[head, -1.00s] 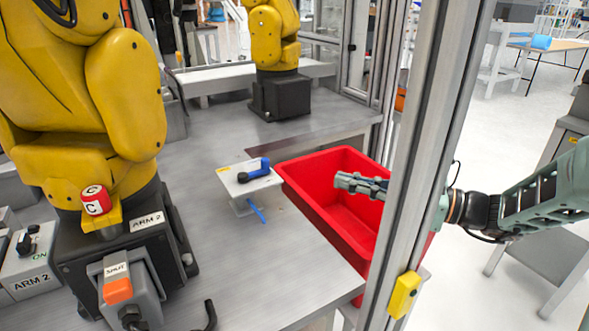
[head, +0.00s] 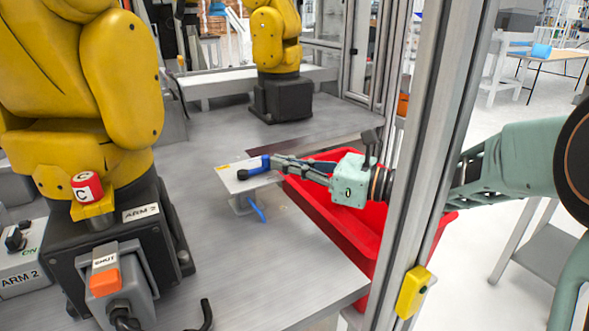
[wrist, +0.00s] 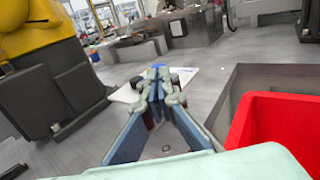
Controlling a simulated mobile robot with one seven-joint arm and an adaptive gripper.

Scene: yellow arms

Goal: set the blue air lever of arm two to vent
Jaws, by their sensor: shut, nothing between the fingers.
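The blue air lever (head: 257,168) lies on a small pale plate (head: 229,182) on a stand, with its black pivot end at the left and its blue end at the right. My gripper (head: 276,161) is shut and empty, its fingertips at the lever's blue right end. I cannot tell whether they touch it. In the wrist view the shut fingers (wrist: 160,74) hide most of the lever, and the plate (wrist: 125,93) shows on both sides. Lettering on the plate is too small to read.
A red bin (head: 352,238) stands below my wrist, at the table's right edge. An upright metal frame post (head: 432,170) stands before my arm. The yellow robot arm (head: 120,90) fills the left.

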